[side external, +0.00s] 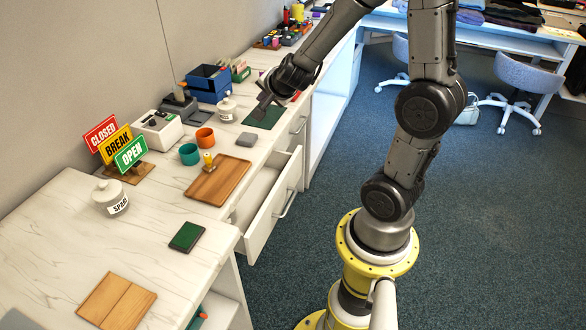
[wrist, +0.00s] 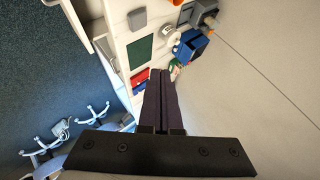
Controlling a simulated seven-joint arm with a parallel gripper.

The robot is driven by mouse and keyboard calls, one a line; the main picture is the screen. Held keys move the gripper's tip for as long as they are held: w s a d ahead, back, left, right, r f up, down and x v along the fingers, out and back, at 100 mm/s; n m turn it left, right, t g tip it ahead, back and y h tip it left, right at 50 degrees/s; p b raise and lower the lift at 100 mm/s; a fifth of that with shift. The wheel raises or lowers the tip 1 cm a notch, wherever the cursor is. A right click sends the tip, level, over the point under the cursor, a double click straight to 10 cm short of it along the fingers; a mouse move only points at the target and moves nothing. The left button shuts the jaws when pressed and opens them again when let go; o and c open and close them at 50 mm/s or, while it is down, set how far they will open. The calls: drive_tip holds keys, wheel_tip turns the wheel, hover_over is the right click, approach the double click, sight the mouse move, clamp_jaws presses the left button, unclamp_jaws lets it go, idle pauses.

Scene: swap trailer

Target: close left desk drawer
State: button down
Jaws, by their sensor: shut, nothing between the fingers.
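A white desk drawer (side external: 274,207) is pulled out from under the marble-topped desk in the side view, with a bar handle on its front and its inside showing. A pale panel at the top left of the wrist view (wrist: 74,24) seems to be part of it. My gripper (side external: 261,109) is shut and empty. It is over the desktop near the dark green mat (side external: 265,117), behind and above the open drawer and apart from it. In the wrist view my two dark fingers (wrist: 160,75) lie together.
A wooden tray (side external: 219,181), orange cup (side external: 205,137), teal cup (side external: 189,154) and grey block (side external: 246,139) stand on the desk near the drawer. The floor before the drawer is clear.

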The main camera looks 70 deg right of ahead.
drive_tip(key=s+d+f+n, duration=0.1)
drive_tip(key=d+f+n, duration=0.1)
drive_tip(key=d+f, duration=0.35)
drive_tip(key=s+f+n+g+y, duration=0.1)
drive_tip(key=s+f, duration=0.5)
drive_tip(key=f, duration=0.3)
drive_tip(key=s+f+g+y, duration=0.1)
drive_tip(key=s+f, duration=0.6)
drive_tip(key=f, duration=0.2)
approach(290, 175)
wheel_tip(290, 175, down, 3)
drive_tip(key=s+d, duration=0.2)
drive_tip(key=shift+w+f, duration=0.15)
drive_tip(key=shift+w, duration=0.9)
drive_tip(key=shift+w+f, duration=0.15)
drive_tip(key=shift+w, duration=0.9)
